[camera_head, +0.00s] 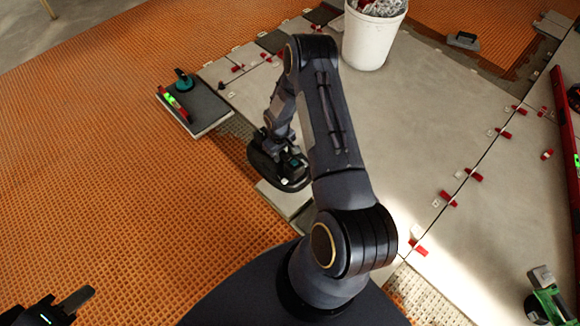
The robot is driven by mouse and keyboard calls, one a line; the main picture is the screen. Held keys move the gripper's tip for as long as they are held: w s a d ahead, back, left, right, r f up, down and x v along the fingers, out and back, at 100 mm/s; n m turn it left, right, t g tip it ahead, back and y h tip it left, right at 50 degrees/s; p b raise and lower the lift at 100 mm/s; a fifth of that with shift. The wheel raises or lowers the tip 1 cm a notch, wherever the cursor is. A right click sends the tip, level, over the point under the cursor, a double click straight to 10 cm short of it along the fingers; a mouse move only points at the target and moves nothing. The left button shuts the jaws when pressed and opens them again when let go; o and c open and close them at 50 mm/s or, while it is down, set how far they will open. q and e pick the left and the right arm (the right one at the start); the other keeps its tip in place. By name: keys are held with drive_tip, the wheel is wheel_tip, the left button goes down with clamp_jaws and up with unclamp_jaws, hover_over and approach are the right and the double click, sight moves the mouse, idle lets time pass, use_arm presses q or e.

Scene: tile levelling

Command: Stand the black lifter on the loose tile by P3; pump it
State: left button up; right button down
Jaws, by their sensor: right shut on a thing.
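My right arm reaches up the middle of the view and bends down to the left. Its gripper (285,152) is shut on the black lifter (264,170), whose dark, wide base shows below the jaws. The lifter is over a pale tile piece (281,201) next to the orange matting; I cannot tell whether it touches it. My forearm hides the floor to the right of the lifter. No P3 label can be read. My left gripper (78,301) is at the bottom left corner, partly cut off, over the orange matting, away from the lifter.
A grey tile (210,108) bearing a teal-handled tool (184,80) and a red level (172,101) lies on the orange matting (90,150). A white bucket (370,40) stands at the back. Red wedges (474,174) line the pale tile joints. A green tool (546,300) is bottom right.

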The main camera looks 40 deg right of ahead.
drive_tip(key=s+f, duration=0.1)
drive_tip(key=f, duration=0.1)
drive_tip(key=s+d+f, duration=0.1)
drive_tip(key=f, duration=0.1)
drive_tip(key=s+f, duration=0.1)
drive_tip(key=f, duration=0.1)
drive_tip(key=shift+s+d+f, duration=0.3)
drive_tip(key=shift+s+f, duration=0.05)
drive_tip(key=shift+f, duration=0.05)
drive_tip(key=shift+f+b, duration=1.65)
drive_tip(key=shift+f, duration=1.55)
drive_tip(key=shift+f+b, duration=0.35)
drive_tip(key=shift+b, duration=0.4)
drive_tip(key=shift+f+b, duration=0.4)
drive_tip(key=shift+b, duration=0.1)
drive_tip(key=c, duration=1.2)
unclamp_jaws()
drive_tip(key=shift+s, duration=0.1)
drive_tip(key=shift+o, duration=0.2)
